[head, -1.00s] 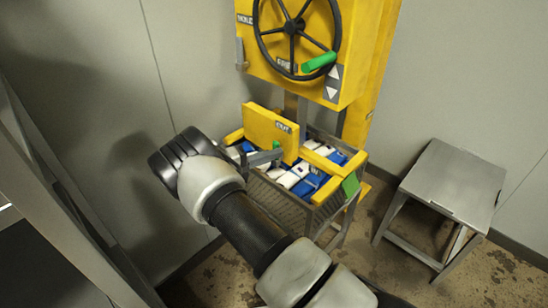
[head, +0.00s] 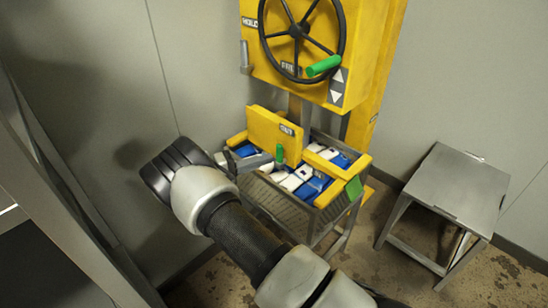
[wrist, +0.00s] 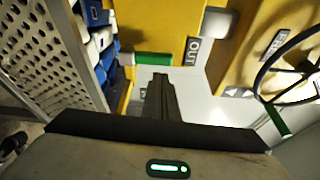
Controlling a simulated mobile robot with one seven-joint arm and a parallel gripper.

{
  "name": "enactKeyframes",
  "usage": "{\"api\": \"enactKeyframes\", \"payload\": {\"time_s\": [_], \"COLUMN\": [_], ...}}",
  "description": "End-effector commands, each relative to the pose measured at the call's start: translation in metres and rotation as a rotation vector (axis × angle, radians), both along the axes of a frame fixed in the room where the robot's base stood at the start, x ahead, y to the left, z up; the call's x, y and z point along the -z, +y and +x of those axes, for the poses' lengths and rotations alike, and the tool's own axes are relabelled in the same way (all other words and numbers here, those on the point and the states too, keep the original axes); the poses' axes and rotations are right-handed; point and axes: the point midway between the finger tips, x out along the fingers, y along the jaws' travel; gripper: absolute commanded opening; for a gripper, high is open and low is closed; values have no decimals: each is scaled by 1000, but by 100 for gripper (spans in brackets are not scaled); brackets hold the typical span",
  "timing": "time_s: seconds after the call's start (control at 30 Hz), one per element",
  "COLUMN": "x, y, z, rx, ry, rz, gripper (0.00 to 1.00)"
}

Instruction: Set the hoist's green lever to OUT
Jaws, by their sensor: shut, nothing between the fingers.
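The hoist's green lever (head: 279,154) stands upright in the head view, at the front of the yellow plate (head: 265,129) with the OUT label (head: 287,131). In the wrist view the green lever (wrist: 153,59) lies across the picture just beyond my fingertips, left of the OUT label (wrist: 192,51). My gripper (head: 268,162) is shut and empty, its tip just left of the lever. In the wrist view the closed fingers (wrist: 161,82) point at the lever. I cannot tell whether they touch it.
A mesh basket (head: 290,213) with blue and white packs hangs below the plate between yellow arms. Above is the yellow hoist box with a black handwheel (head: 298,32) and its green knob (head: 324,65). A grey metal stool (head: 456,186) stands at right. Grey walls close in behind.

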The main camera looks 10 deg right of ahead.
Motion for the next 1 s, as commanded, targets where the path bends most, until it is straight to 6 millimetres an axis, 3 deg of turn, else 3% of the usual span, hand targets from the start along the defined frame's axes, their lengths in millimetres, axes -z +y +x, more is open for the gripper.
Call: {"api": "enactKeyframes", "payload": {"time_s": [0.3, 0.5, 0.7, 1.0], "x": [0, -1, -2, -2], "y": [76, 108, 120, 121], "z": [-24, -34, -39, -39], "rx": [2, 4, 7, 8], "ry": [1, 2, 3, 3], "rz": [1, 0, -1, -1], "gripper": [0, 0, 0, 0]}}
